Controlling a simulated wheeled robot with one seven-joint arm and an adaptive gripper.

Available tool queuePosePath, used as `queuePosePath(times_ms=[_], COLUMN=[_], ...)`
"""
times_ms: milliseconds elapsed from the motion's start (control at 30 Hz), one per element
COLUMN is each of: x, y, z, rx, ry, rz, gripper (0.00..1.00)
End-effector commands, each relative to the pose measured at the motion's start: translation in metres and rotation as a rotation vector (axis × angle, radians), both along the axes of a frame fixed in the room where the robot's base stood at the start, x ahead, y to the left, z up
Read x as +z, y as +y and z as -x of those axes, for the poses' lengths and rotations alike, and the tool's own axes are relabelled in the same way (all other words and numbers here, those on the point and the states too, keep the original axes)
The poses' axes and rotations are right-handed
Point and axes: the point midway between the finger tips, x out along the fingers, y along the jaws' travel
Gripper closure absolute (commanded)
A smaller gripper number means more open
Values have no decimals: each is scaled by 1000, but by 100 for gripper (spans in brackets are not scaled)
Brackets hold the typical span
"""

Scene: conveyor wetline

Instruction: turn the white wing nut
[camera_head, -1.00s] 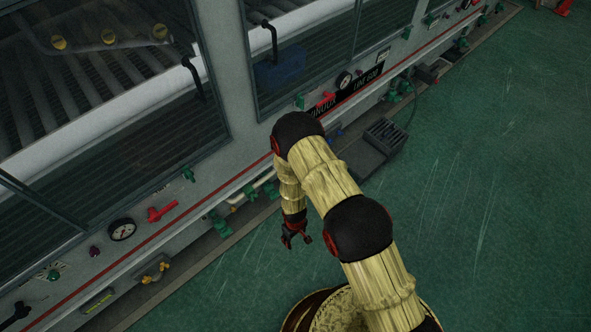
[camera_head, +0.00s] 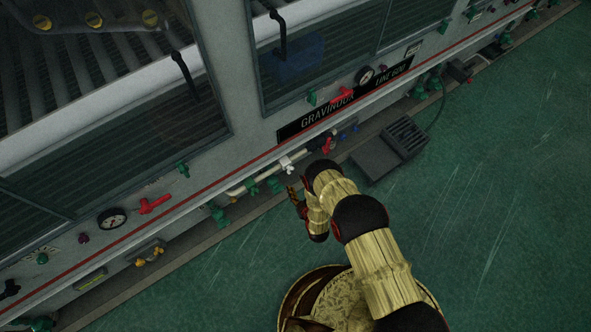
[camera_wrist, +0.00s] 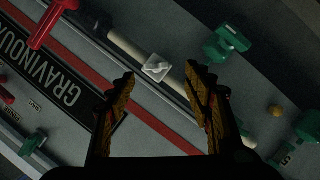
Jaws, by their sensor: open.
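The white wing nut (camera_wrist: 157,67) sits on a cream pipe along the lower part of the machine. In the wrist view it lies beyond my fingertips, roughly between their lines. My gripper (camera_wrist: 160,82) is open and empty, its two fingers apart and not touching the nut. In the head view the wing nut (camera_head: 286,163) shows on the pipe just beyond my gripper (camera_head: 292,192), which is small and dark there.
Green valves (camera_wrist: 226,44) stand beside the pipe. A red handle (camera_wrist: 46,24) and the GRAVINOUX plate (camera_wrist: 62,80) are on the panel. A dark grey pedal box (camera_head: 376,160) lies on the floor to the right. The green floor (camera_head: 480,220) farther right is clear.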

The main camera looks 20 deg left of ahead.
Motion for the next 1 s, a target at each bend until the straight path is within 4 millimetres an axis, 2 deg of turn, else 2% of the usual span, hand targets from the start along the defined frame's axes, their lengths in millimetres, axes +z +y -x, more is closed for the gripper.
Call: queuePosePath(times_ms=[100,600,1000], x=[7,-14,-14], y=[3,38,43], z=[-5,-57,-65], rx=[9,10,9], ry=[-44,-42,-41], rz=[7,12,13], gripper=[48,48,48])
